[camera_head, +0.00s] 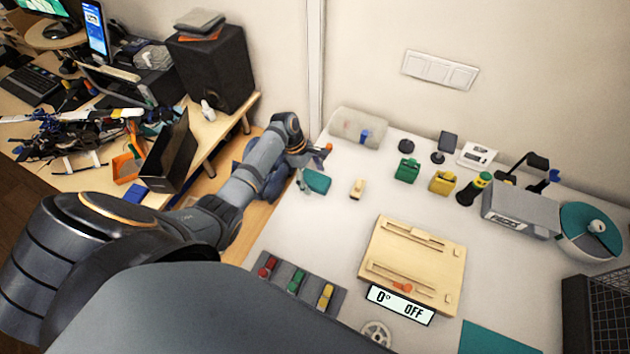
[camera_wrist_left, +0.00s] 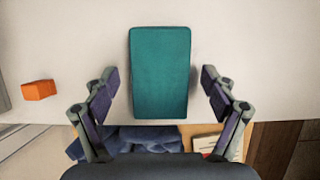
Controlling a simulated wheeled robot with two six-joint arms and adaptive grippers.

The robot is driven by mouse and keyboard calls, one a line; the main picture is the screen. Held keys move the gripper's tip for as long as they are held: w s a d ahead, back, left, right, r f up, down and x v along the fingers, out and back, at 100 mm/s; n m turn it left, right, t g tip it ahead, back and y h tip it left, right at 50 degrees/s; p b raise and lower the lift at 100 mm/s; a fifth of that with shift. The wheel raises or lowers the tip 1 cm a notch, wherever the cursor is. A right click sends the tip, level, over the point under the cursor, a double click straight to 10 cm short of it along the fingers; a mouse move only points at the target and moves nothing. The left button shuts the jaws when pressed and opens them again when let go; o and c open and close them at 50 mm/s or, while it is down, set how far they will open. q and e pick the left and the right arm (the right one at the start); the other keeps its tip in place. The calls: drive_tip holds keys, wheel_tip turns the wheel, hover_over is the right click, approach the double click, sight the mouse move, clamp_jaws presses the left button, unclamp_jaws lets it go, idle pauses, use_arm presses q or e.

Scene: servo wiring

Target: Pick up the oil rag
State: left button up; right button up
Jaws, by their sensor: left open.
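A teal rectangular pad with rounded corners, seemingly the oil rag (camera_head: 318,182), lies flat at the left edge of the white table. In the left wrist view the oil rag (camera_wrist_left: 160,65) is in the middle. My left gripper (camera_head: 312,171) is at the rag, coming from the left. In the left wrist view, the left gripper (camera_wrist_left: 159,82) is open, with one finger on each side of the rag and a gap to both sides. The rag's near end reaches between the fingers. Whether the fingertips touch the table cannot be told. My right gripper is out of view.
A small orange block (camera_wrist_left: 39,90) is left of the fingers in the wrist view. Dark blue cloth (camera_wrist_left: 125,142) lies beyond the table edge. A cream block (camera_head: 357,189) is right of the rag, with a wooden board (camera_head: 412,256) farther right.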

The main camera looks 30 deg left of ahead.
use_arm(q)
drive_tip(key=shift+f, duration=0.25)
idle(0.7)
drive_tip(key=c, duration=1.1)
